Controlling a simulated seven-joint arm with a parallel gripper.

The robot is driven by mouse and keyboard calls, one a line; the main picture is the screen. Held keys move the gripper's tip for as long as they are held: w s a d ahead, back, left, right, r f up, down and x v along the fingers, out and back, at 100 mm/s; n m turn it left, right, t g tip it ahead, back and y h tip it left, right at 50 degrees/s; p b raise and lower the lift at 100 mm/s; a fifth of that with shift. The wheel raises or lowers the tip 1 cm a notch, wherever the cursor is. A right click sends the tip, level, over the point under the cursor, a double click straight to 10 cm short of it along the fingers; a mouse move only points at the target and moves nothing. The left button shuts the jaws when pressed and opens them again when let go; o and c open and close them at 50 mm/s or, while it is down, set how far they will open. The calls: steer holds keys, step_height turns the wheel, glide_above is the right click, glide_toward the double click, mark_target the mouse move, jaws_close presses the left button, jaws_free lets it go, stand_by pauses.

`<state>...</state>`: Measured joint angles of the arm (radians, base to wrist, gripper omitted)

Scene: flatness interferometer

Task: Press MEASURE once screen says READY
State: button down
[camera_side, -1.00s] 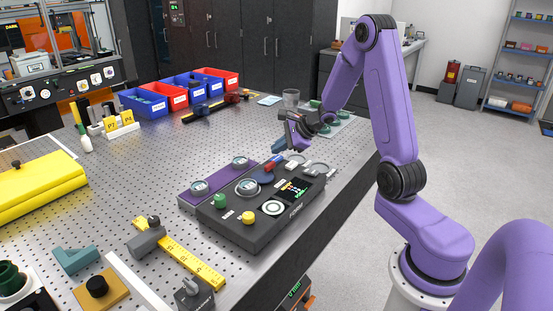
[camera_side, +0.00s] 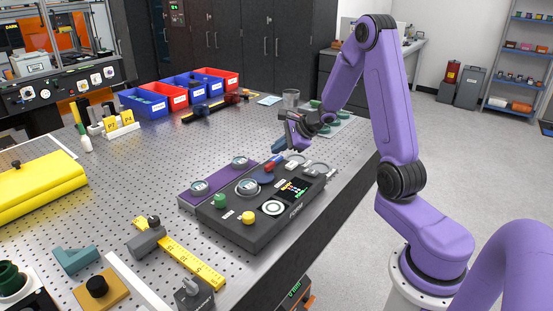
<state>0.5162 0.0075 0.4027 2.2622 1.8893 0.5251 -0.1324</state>
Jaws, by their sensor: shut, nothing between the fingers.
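The black interferometer unit (camera_side: 250,235) sits on the perforated table. Its small dark screen (camera_side: 293,189) shows coloured marks, too small to read as words. On its top are a green button (camera_side: 220,201), a yellow button (camera_side: 248,217) and a round white-ringed dial or port (camera_side: 272,208). Small white labels lie beside them, but I cannot read which one says MEASURE. My gripper (camera_side: 281,147) is shut and empty. It hangs above the far end of the unit, beyond the screen and apart from the buttons.
A purple plate (camera_side: 187,201) with round glass pieces lies along the unit's far side. A red-and-blue piece (camera_side: 273,163) is near my gripper. Blue and red bins (camera_side: 143,103) stand at the back. A yellow ruler (camera_side: 195,262) lies front left. Open table lies left of the plate.

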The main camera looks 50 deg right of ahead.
mark_target(279, 159)
steer(key=shift+f, duration=0.1)
stand_by(0.6)
steer(key=shift+f, duration=0.35)
steer(key=shift+f, duration=0.45)
stand_by(0.8)
steer(key=shift+r, duration=0.9)
steer(key=shift+r, duration=2.5)
stand_by(0.6)
